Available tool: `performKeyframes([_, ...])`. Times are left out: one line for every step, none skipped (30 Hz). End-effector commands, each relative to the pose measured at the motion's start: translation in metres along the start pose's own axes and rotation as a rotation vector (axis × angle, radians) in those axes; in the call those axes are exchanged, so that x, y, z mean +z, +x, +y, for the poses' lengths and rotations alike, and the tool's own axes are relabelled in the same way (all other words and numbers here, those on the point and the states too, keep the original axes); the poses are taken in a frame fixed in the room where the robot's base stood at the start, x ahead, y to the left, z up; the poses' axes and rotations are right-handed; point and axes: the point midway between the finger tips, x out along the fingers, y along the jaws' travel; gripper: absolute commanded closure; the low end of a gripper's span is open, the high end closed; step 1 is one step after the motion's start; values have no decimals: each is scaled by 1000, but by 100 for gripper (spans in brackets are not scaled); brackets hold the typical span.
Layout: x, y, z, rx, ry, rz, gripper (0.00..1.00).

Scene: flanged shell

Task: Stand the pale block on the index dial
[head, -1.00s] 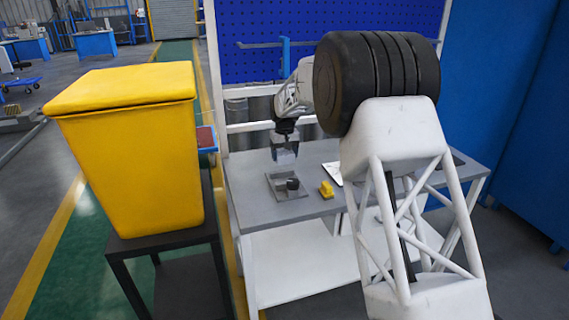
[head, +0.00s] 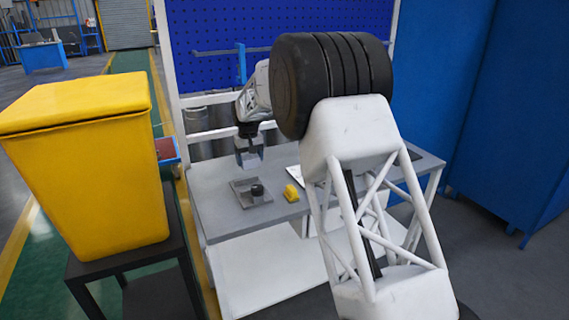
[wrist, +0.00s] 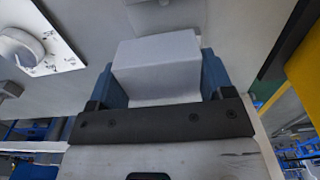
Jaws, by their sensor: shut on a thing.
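My gripper (head: 249,150) hangs above the grey worktable, pointing down. In the wrist view its blue fingers (wrist: 160,78) are shut on the pale block (wrist: 157,66), one on each side. The block also shows as a pale shape under the gripper in the head view (head: 250,160), apart from the table. A white plate with dark marks and a raised white ring, apparently the index dial (wrist: 28,42), is at the upper left of the wrist view. In the head view a white plate (head: 294,172), probably the same one, is partly hidden by my arm.
A grey tray-like fixture (head: 238,188) with a black round knob (head: 257,190) lies on the table below my gripper. A small yellow piece (head: 291,193) sits to its right. A large yellow bin (head: 85,170) stands left of the table (head: 215,215). A blue pegboard (head: 215,50) rises behind.

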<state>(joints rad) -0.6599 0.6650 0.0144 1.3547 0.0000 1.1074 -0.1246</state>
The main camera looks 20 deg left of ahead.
Motion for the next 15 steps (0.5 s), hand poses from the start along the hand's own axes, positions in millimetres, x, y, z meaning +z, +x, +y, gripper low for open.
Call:
performKeyframes([3, -1, 7, 0, 2, 1, 62])
performKeyframes([5, 0, 11, 0, 2, 1, 62])
performKeyframes([9, 0, 17, 0, 2, 0, 62])
performKeyframes([12, 1, 22, 0, 2, 1, 62])
performKeyframes([15, 1, 28, 0, 3, 1, 62])
performKeyframes([20, 1, 38, 0, 3, 1, 62])
performKeyframes([24, 1, 45, 0, 3, 1, 62])
performKeyframes([28, 2, 52, 0, 3, 0, 62])
performKeyframes([34, 3, 62, 0, 4, 0, 62])
performKeyframes([39, 4, 71, 0, 4, 0, 62])
performKeyframes([45, 5, 79, 0, 4, 0, 62])
performKeyframes([52, 5, 90, 0, 4, 0, 62])
performKeyframes([58, 5, 99, 0, 5, 1, 62])
performKeyframes([64, 6, 108, 0, 4, 0, 62])
performKeyframes([73, 8, 119, 0, 4, -1, 62])
